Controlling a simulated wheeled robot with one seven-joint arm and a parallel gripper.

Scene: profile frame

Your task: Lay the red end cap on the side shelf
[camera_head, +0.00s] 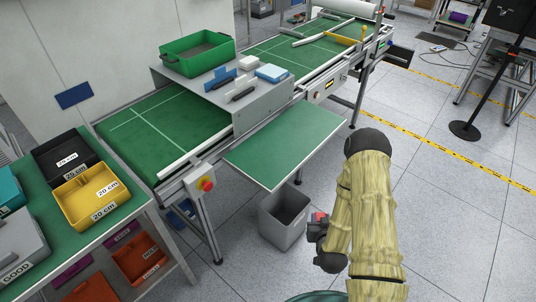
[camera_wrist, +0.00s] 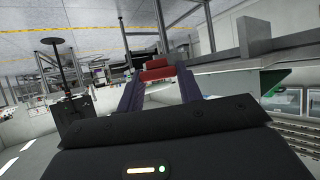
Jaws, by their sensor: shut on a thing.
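The red end cap (camera_wrist: 157,72) is between the fingertips of my gripper (camera_wrist: 160,80) in the wrist view. In the head view a small bit of the red end cap (camera_head: 319,216) shows at the tip of my gripper (camera_head: 317,222), partly hidden by the gripper. My gripper is shut on it. The side shelf (camera_head: 286,143) is a green board fixed along the near side of the conveyor, and its top looks bare. In the head view my gripper is apart from the shelf, below its near right edge in the picture.
A grey bin (camera_head: 286,217) stands on the floor below the shelf, just left of my gripper. A grey bridge (camera_head: 262,103) over the conveyor carries a green crate (camera_head: 197,54). A yellow bin (camera_head: 91,196) stands on the left table.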

